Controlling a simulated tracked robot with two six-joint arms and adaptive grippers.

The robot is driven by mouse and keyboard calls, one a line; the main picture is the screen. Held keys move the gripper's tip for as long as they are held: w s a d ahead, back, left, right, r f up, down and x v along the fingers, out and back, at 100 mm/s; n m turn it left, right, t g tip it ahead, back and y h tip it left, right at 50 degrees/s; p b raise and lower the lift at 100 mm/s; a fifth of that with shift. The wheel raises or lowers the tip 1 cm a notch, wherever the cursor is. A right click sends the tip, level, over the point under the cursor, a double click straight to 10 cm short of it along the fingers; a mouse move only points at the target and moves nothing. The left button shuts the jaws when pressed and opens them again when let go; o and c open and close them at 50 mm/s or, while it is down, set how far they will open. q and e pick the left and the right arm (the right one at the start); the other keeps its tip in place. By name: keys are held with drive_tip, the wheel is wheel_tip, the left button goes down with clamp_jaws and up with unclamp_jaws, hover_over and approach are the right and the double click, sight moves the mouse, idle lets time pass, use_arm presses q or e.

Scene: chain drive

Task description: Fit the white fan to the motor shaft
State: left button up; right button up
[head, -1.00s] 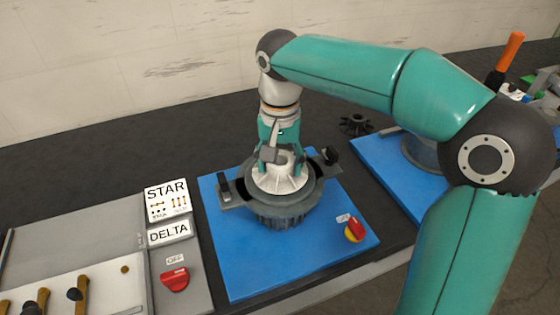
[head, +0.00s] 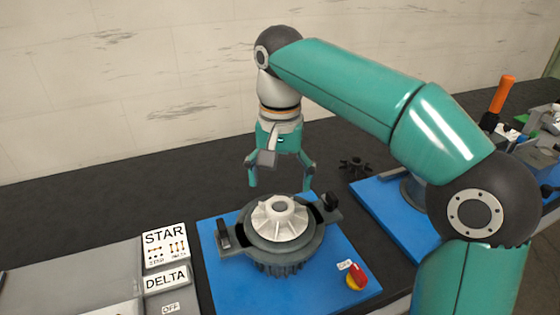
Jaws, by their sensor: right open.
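The white fan (head: 279,216) sits centred on top of the grey motor (head: 283,263), hub up and looking level. It covers the motor shaft, so I cannot see the shaft or how deep the fan sits on it. My right gripper (head: 280,187) is above and slightly behind the fan, pointing down with its fingers spread wide. It is empty and apart from the fan. My left gripper is not in view.
The motor stands on a blue board (head: 234,285) with a red and yellow switch (head: 356,277). A black spoked part (head: 355,164) lies behind. A panel with STAR and DELTA labels (head: 165,262) is at the left. An orange-handled tool (head: 502,94) stands at the far right.

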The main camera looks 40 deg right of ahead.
drive_tip(key=shift+r, duration=2.05)
